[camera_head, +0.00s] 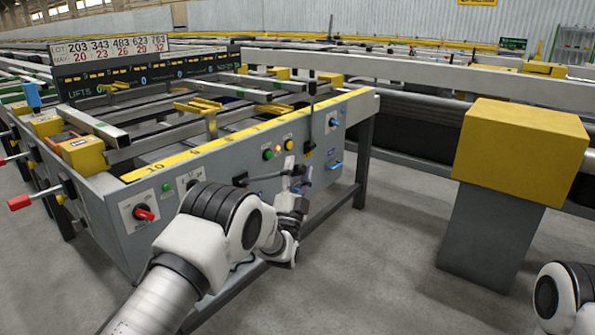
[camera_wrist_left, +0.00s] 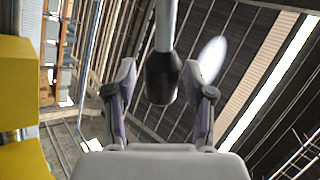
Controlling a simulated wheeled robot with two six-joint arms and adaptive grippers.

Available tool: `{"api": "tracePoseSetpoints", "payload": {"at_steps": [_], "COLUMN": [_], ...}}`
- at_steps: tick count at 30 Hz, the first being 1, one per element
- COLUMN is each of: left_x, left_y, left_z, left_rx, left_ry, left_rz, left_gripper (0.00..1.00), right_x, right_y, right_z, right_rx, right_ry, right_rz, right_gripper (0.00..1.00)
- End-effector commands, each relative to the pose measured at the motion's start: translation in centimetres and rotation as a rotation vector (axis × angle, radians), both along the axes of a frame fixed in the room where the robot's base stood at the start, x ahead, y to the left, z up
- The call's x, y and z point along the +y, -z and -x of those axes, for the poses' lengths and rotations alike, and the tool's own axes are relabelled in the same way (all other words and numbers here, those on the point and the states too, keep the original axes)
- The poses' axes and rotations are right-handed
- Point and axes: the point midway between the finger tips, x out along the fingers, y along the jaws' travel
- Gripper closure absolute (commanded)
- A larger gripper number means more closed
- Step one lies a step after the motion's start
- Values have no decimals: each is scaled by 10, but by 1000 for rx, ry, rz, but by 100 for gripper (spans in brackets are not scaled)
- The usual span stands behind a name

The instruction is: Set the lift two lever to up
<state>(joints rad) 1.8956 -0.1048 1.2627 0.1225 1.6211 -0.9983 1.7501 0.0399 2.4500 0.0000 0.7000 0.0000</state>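In the left wrist view a lever with a grey rod and a black knob (camera_wrist_left: 162,78) comes down from the top. The knob sits between the two spread fingers of my left gripper (camera_wrist_left: 161,88), with a visible gap on each side. In the head view my left gripper (camera_head: 296,172) is at the front panel of the grey lift console (camera_head: 225,172), beside its buttons. A dark handle (camera_head: 241,180) sticks out left of the gripper. I cannot tell which handle in the head view is the one between the fingers. My right gripper is out of view.
A red-handled selector (camera_head: 145,213) and a blue handle (camera_head: 335,165) are on the console front. Red handles (camera_head: 20,202) stick out at its left side. A yellow box on a grey post (camera_head: 522,148) stands right. The floor (camera_head: 375,250) between is clear.

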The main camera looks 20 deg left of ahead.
Motion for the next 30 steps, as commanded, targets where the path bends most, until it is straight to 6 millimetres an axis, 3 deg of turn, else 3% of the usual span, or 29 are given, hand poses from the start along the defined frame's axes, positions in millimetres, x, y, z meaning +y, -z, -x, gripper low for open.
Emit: {"api": "tracePoseSetpoints", "payload": {"at_steps": [11,24,30], "left_x": [0,-3,-3], "left_y": [5,67,76], "left_z": [6,82,93], "left_rx": [2,2,0], "left_ry": [-1,1,0], "left_rz": [1,1,0], "left_gripper": [42,42,42], "right_x": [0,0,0], "right_y": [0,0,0], "right_z": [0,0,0], "right_rx": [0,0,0], "right_ry": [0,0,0], "right_rz": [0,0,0], "right_gripper": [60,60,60]}}
